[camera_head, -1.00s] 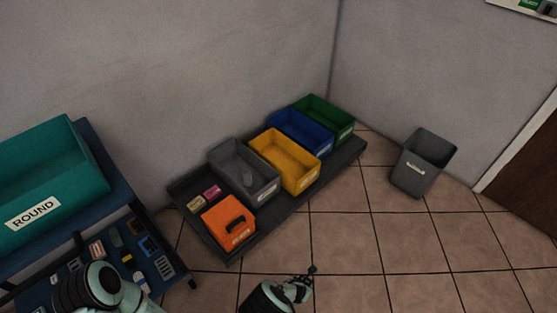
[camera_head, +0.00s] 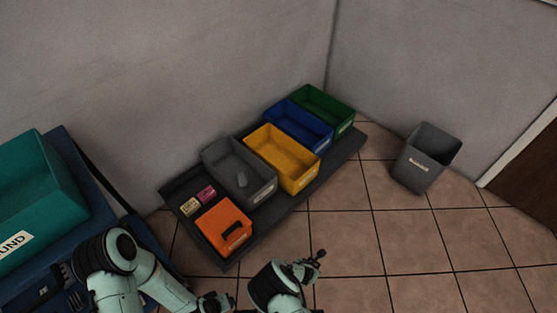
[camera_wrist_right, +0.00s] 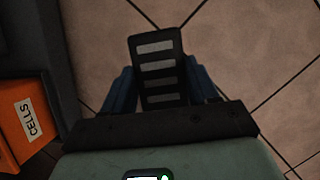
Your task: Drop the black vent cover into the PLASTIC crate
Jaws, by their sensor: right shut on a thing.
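The black vent cover (camera_wrist_right: 158,62), a dark flat piece with several light slots, is held between the blue fingers of my right gripper (camera_wrist_right: 161,88), above the tiled floor. In the head view my right gripper (camera_head: 313,262) is small and dark at the bottom, in front of the crate row. Crates in grey (camera_head: 222,160), yellow (camera_head: 262,135), blue (camera_head: 312,135) and green (camera_head: 342,108) stand on a dark platform. Their labels are too small to read, so I cannot tell which is PLASTIC. My left gripper (camera_head: 215,302) is at the bottom edge, its jaws unclear.
An orange box (camera_head: 222,222), labelled CELLS in the right wrist view (camera_wrist_right: 32,118), and small yellow and pink boxes share the platform (camera_head: 285,215). A grey bin (camera_head: 415,175) stands right. A teal crate (camera_head: 30,190) sits on a blue cart left. Floor between is clear.

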